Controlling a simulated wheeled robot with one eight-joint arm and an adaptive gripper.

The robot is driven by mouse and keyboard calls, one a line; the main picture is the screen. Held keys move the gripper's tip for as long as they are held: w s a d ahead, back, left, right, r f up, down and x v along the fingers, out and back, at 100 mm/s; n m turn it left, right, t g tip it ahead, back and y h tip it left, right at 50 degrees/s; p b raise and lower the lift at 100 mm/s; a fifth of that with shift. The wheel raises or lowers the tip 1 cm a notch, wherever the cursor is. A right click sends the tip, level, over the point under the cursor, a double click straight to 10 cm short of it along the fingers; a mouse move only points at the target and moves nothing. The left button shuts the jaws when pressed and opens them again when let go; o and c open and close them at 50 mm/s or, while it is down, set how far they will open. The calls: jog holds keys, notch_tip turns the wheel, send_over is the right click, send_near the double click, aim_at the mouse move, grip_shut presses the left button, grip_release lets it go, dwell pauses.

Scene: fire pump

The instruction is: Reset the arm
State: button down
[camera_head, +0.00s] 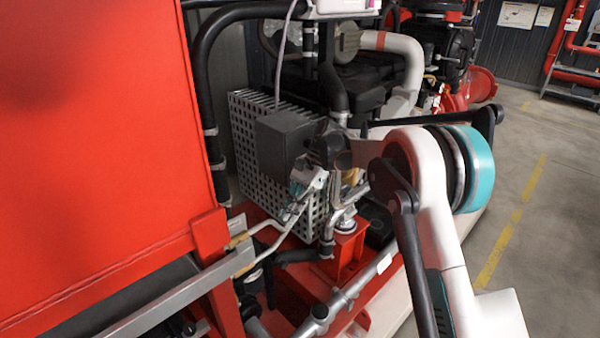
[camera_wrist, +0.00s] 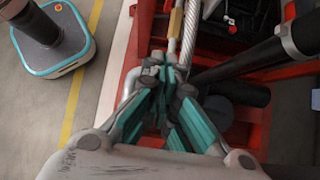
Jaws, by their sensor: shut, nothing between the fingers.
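My white arm with a teal band reaches in from the right in the head view. Its end stands in front of a perforated metal guard (camera_head: 243,130) of the fire pump. My gripper (camera_head: 296,205) points down beside the guard, above the red frame. In the wrist view my gripper (camera_wrist: 165,75) has its teal-and-grey fingers together, with nothing seen between them. A silver braided hose (camera_wrist: 190,30) runs just beyond the fingertips. I cannot tell whether the fingers touch it.
A large red panel (camera_head: 90,130) fills the left, with a metal rail (camera_head: 180,295) below it. A black pipe (camera_wrist: 275,50) lies right of my gripper in the wrist view. Grey floor with a yellow line (camera_head: 505,235) is open at right.

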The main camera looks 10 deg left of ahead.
jog(key=s+d+r+n+t+h, duration=0.1)
jog(key=s+d+r+n+t, duration=0.2)
jog(key=s+d+r+t, duration=0.75)
jog(key=s+d+r+n+t+h, duration=0.1)
jog(key=s+d+n+h, duration=0.3)
jog(key=s+d, duration=1.5)
jog(key=shift+s+d+r+n+t, duration=0.15)
jog(key=shift+s+d+n+t, duration=0.35)
jog(key=shift+t, duration=0.35)
jog(key=shift+w+d, duration=0.1)
